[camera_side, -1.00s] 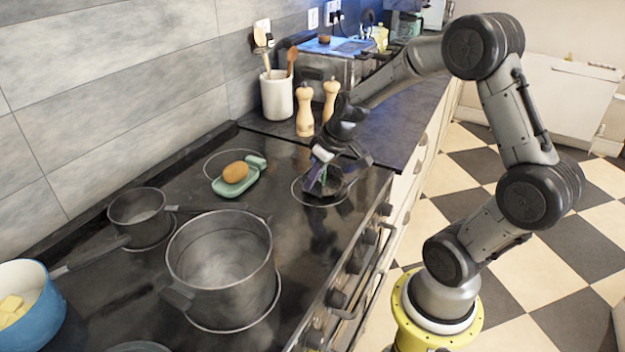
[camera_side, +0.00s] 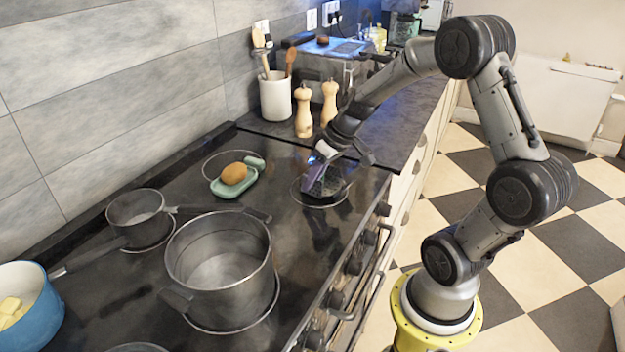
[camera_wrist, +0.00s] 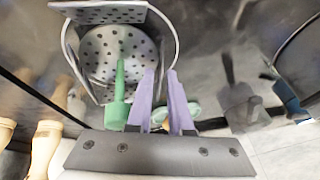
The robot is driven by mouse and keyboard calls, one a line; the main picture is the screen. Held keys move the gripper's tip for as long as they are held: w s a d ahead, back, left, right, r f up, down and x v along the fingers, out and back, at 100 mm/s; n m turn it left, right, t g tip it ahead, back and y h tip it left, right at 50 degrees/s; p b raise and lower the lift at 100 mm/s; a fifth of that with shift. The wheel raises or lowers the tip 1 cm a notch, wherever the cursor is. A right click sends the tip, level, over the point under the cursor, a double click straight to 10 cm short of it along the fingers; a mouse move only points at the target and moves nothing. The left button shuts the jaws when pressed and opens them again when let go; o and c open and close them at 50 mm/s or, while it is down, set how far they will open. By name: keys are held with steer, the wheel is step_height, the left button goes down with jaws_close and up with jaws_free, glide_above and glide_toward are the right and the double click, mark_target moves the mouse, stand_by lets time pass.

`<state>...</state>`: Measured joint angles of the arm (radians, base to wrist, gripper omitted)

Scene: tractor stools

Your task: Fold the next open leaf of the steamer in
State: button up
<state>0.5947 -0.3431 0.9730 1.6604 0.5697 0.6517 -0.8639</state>
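The steamer (camera_side: 337,186) is a small metal basket on the far right burner of the hob. In the wrist view its perforated round base (camera_wrist: 95,58) faces me, with a green post (camera_wrist: 118,95) rising from the middle. A perforated leaf (camera_wrist: 110,13) spreads outward at the top of that view. Other leaves show as thin curved edges on the left and right sides. My gripper (camera_wrist: 161,72) has lilac fingers with a narrow empty gap, just right of the green post. In the side view my gripper (camera_side: 313,178) hides part of the steamer, and contact is unclear.
A green spoon rest (camera_side: 254,184) with a brown potato (camera_side: 234,174) lies left of the steamer. A large pot (camera_side: 220,270), a saucepan (camera_side: 136,212) and a blue pot (camera_side: 38,315) stand nearer. Two wooden mills (camera_side: 304,112) and a utensil crock (camera_side: 275,97) stand behind.

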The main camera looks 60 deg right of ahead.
steer(key=shift+r, duration=0.1)
steer(key=v, duration=1.3)
steer(key=shift+s+d+r, duration=0.1)
steer(key=shift+s+r, duration=0.05)
steer(key=shift+r, duration=0.15)
